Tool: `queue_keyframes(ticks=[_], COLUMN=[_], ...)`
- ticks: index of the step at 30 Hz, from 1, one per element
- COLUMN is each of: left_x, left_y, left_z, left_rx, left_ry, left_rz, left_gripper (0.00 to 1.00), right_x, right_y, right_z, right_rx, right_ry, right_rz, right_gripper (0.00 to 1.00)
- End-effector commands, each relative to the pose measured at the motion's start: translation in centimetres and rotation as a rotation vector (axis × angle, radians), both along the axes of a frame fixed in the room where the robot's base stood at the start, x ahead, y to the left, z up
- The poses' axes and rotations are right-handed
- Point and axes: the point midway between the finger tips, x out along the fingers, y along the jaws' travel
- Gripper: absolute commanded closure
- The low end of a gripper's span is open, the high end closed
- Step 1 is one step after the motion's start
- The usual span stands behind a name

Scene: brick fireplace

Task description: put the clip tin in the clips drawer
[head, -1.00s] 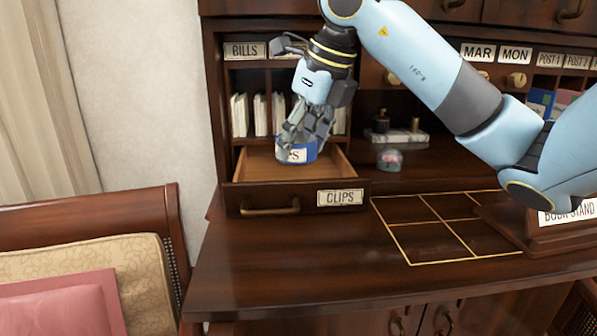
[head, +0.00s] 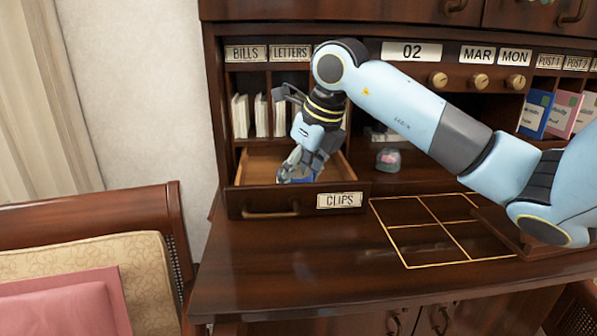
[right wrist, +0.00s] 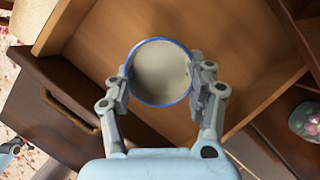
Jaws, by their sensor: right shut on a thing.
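The clip tin (right wrist: 161,72) is round with a blue rim and a pale top, held between the fingers in the right wrist view. In the head view only a bit of its blue side (head: 300,179) shows, low inside the drawer opening. My right gripper (head: 297,168) is shut on it; the fingers also show in the right wrist view (right wrist: 160,88). The clips drawer (head: 262,203) is pulled open, with a CLIPS label (head: 340,200) on its front. I cannot tell whether the tin touches the drawer floor (head: 258,170). My left gripper is not in the head view.
Pigeonholes with envelopes (head: 260,115) stand just behind the drawer. A glass paperweight (head: 388,159) sits right of it. A gold-lined grid (head: 425,225) marks the desktop, with a dark wooden stand at its right. The desk's front left is clear.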

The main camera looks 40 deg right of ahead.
Motion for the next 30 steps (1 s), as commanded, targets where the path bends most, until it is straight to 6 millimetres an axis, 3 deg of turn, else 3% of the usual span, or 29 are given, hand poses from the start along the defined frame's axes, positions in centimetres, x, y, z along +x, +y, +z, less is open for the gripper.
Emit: queue_keyframes(ticks=[3,4,9,20,30], left_x=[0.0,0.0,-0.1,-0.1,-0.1], left_y=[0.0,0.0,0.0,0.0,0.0], left_z=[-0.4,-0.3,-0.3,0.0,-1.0], left_rx=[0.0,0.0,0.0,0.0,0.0], left_ry=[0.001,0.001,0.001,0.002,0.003], left_rz=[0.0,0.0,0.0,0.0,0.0], left_gripper=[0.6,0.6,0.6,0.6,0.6], right_x=[0.0,0.0,0.0,-0.1,-2.8], right_y=[0.0,0.0,0.0,-0.1,-0.3], right_z=[-0.4,-0.3,-0.2,0.5,7.0], right_rx=[0.0,0.0,0.0,-0.003,-0.009], right_ry=[0.0,0.0,0.0,-0.001,-0.003], right_rz=[0.0,0.0,0.0,0.001,0.002], right_gripper=[0.66,0.41,0.22,0.22,0.22])
